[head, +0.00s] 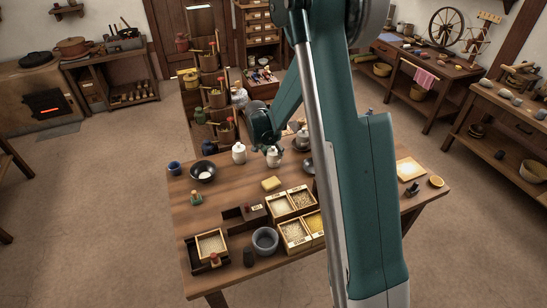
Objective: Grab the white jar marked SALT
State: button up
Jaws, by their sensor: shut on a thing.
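A white lidded jar (273,159) stands at or just above the wooden table, directly under my gripper (271,150). My gripper is shut on this jar near its top. Any marking on it is too small to read, so I cannot tell whether it says SALT. A second white lidded jar (239,154) stands a little to the left, apart from my gripper. A third pale jar (302,139) shows to the right, partly hidden by my arm. I cannot tell whether the held jar touches the table.
A tiered rack (215,100) stands behind the jars. My arm hides the table's right middle.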

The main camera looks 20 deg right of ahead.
jog(key=shift+c, duration=0.2)
jog(key=shift+r+p, duration=0.9)
jog(key=shift+r, duration=4.15)
